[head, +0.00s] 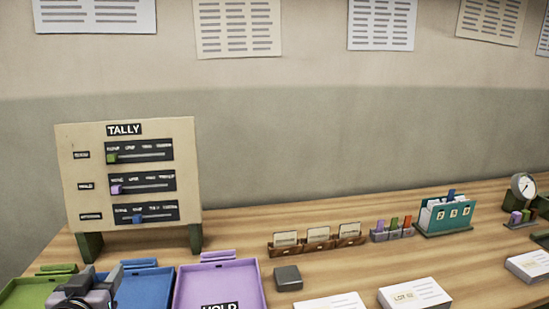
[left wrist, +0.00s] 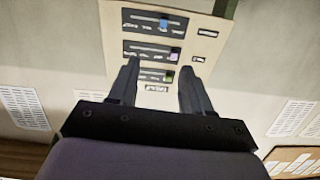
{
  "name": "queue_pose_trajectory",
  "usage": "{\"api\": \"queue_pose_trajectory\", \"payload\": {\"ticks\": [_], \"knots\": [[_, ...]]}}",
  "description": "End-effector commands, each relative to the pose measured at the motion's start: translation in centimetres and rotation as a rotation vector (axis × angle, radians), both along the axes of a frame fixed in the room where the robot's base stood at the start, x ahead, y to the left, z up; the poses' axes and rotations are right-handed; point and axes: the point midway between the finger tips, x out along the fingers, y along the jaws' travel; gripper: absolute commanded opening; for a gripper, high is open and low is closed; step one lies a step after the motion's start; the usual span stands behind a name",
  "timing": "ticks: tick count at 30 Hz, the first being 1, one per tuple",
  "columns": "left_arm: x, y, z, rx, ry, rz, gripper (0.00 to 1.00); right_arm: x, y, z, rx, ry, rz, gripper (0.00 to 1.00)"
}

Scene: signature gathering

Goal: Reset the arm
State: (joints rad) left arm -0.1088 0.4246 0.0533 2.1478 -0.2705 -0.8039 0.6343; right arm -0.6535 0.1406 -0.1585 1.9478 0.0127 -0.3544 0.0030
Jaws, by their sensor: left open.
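My left gripper (head: 100,280) shows at the bottom left of the head view, in front of the green and blue trays. In the left wrist view its two dark fingers (left wrist: 159,66) stand wide apart with nothing between them. Beyond them is the cream TALLY board (head: 87,185), upside down in that view (left wrist: 208,48). The board has three slider rows. The green slider (head: 113,158) and purple slider (head: 116,189) sit near the left ends. The blue slider (head: 137,219) sits near the middle of its row. My right gripper is not in view.
A green tray (head: 22,290), a blue tray (head: 150,271) and a purple HOLD tray (head: 190,275) line the front left. Right of them are a dark grey block (head: 288,278), card holders (head: 318,242), a teal card box (head: 444,219) and a dial (head: 523,187). The wooden table (head: 235,240) has bare patches.

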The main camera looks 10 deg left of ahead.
Motion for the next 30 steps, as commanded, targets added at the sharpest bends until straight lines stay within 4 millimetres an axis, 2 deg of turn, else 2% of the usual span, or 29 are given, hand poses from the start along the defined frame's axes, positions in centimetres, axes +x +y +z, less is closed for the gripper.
{"api": "queue_pose_trajectory", "payload": {"ticks": [1,3,6,9,15,20,30], "knots": [[-1.8,-1.4,-2.8,-0.013,0.104,-0.005,0.49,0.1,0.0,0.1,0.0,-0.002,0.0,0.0],[-4.3,-3.2,-6.2,-0.022,0.253,-0.022,0.49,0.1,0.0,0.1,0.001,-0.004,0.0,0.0],[-8.5,-6.1,-10.2,-0.033,0.461,-0.069,0.49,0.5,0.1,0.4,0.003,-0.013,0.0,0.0],[-12.5,-8.6,-13.0,-0.044,0.637,-0.129,0.49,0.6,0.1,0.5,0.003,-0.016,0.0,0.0],[-19.4,-12.8,-15.9,-0.066,0.904,-0.265,0.49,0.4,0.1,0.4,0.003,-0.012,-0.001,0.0],[-24.6,-15.6,-16.8,-0.088,1.08,-0.389,0.49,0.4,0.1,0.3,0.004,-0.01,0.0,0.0],[-21.4,-16.4,-21.0,-0.072,0.918,-0.423,0.49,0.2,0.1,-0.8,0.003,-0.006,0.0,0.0]]}}
